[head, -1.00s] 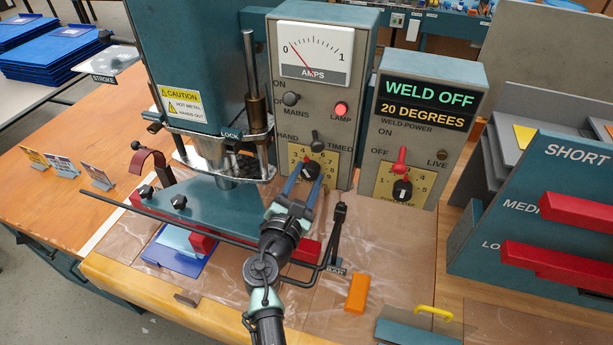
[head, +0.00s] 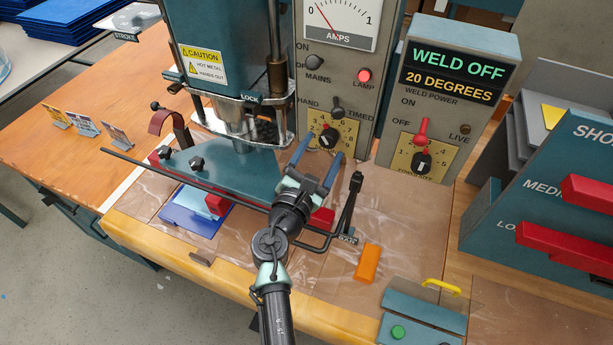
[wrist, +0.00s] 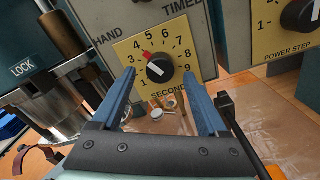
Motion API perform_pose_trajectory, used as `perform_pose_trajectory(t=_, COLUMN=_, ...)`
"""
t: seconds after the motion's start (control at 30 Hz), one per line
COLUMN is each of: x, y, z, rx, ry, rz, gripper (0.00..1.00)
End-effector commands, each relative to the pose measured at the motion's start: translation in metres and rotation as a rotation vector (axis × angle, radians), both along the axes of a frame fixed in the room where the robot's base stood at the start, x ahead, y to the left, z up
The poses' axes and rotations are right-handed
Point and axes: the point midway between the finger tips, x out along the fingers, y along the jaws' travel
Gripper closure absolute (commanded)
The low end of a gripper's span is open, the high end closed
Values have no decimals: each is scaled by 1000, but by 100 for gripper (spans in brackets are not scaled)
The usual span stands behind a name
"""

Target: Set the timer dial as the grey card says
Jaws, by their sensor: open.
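The timer dial (head: 329,137) is a black knob with a white bar on a yellow plate of numbers marked in seconds. In the wrist view the dial (wrist: 160,68) shows a red pointer between 3 and 4. My gripper (head: 325,147) is open and empty in front of the dial. In the wrist view its two blue fingers stand left and right below the dial, apart from it. Several small cards stand on the wooden table at left, among them a yellow one (head: 56,117) and a greyish one (head: 115,135); their writing is too small to read.
A HAND/TIMED switch (head: 338,112) sits just above the dial. The power step dial (head: 422,161) is to the right, under a WELD OFF, 20 DEGREES display (head: 455,75). The welding press (head: 222,60) stands close at left. An orange block (head: 367,263) lies on the bench.

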Motion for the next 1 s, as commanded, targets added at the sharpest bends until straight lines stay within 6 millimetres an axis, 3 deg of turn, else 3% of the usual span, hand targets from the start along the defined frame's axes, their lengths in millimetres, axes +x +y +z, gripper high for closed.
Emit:
perform_pose_trajectory(t=0.3, x=-64, y=21, z=-3, rx=2, ry=3, rz=3, gripper=24)
perform_pose_trajectory(t=0.5, x=-92, y=31, z=-2, rx=2, ry=2, rz=2, gripper=24)
perform_pose_trajectory(t=0.7, x=-103, y=34, z=-1, rx=1, ry=2, rz=0, gripper=24)
perform_pose_trajectory(t=1.0, x=-104, y=34, z=0, rx=0, ry=1, rz=0, gripper=24)
